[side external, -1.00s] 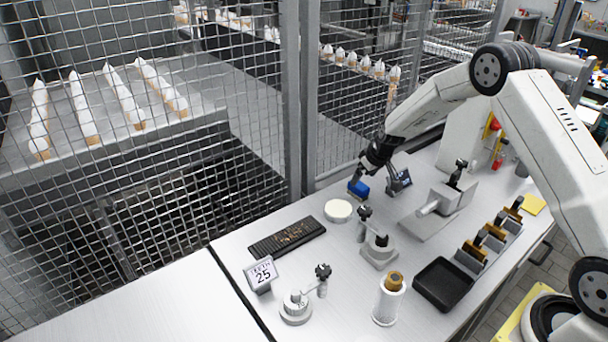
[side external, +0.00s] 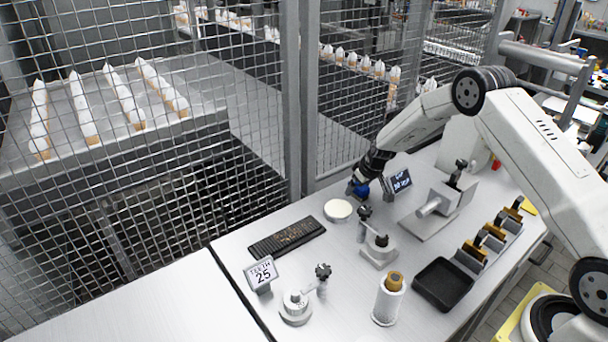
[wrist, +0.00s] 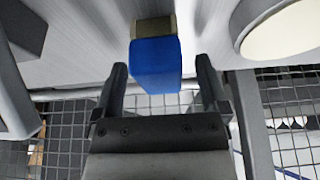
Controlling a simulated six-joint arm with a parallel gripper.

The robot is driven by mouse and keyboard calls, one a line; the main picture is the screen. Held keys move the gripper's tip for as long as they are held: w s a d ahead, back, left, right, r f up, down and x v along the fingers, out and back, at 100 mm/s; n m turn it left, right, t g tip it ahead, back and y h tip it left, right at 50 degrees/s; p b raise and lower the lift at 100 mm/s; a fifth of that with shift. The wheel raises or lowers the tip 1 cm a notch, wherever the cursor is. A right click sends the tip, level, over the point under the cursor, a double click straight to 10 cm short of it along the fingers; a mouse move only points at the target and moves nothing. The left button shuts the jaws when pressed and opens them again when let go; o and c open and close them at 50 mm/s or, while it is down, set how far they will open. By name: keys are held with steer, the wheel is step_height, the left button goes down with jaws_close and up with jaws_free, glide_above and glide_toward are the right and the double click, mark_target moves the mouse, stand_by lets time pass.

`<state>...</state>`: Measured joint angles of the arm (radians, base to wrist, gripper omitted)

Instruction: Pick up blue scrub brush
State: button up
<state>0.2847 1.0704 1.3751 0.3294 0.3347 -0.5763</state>
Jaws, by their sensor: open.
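The blue scrub brush (wrist: 156,65) has a blue block body and a tan end that meets the white bench in the wrist view. In the side view the brush (side external: 361,189) is at the back of the bench, partly hidden by my gripper. My gripper (wrist: 162,78) is open, with one dark finger on each side of the blue body. Gaps show between the fingers and the brush. In the side view my gripper (side external: 357,187) is low over the bench at the brush.
A round white disc (side external: 338,210) lies close to the brush on its front left. A small dark display (side external: 397,182) stands just right of it. Farther forward are a black tray with bits (side external: 287,238) and a clamp fixture (side external: 378,250). A mesh fence (side external: 240,130) runs behind the bench.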

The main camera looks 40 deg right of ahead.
jaws_close()
stand_by(0.4)
steer(key=shift+r, duration=0.2)
steer(key=shift+r, duration=0.5)
steer(key=s+a+r, duration=0.3)
steer(key=s+r, duration=0.8)
steer(key=s, duration=0.2)
steer(key=shift+s+r, duration=0.35)
